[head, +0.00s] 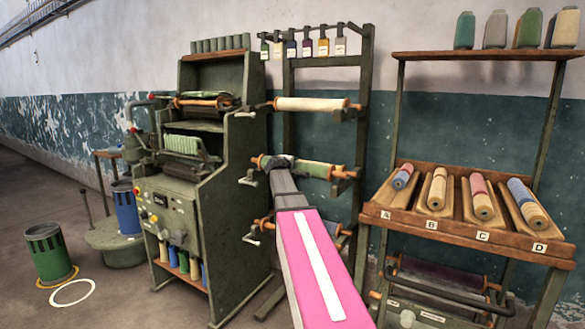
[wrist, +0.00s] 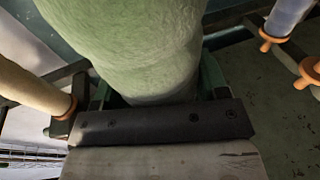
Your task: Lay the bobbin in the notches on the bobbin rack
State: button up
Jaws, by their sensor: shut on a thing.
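In the head view, a green bobbin (head: 318,169) with orange ends lies roughly level at the middle tier of the dark green bobbin rack (head: 366,75). My gripper (head: 281,162) is shut on its left part. The bobbin's right end is close to the rack's right bracket. I cannot tell whether its ends rest in the notches; my gripper covers part of the left side. In the wrist view, the green bobbin (wrist: 130,45) fills the space beyond my gripper (wrist: 158,90), between the fingers.
A cream bobbin (head: 310,104) lies on the tier above. Another bobbin's orange end (head: 342,229) shows below, partly behind my arm. A green machine (head: 220,190) with cranks stands close on the left. A wooden shelf (head: 470,238) with lettered spools stands on the right.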

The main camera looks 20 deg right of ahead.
jog(key=shift+f, duration=1.65)
dwell(0.9)
jog(key=o, duration=1.3)
jog(key=shift+s, duration=0.1)
jog(key=v, duration=1)
jog(key=shift+s+a, duration=0.15)
jog(key=shift+a, duration=0.1)
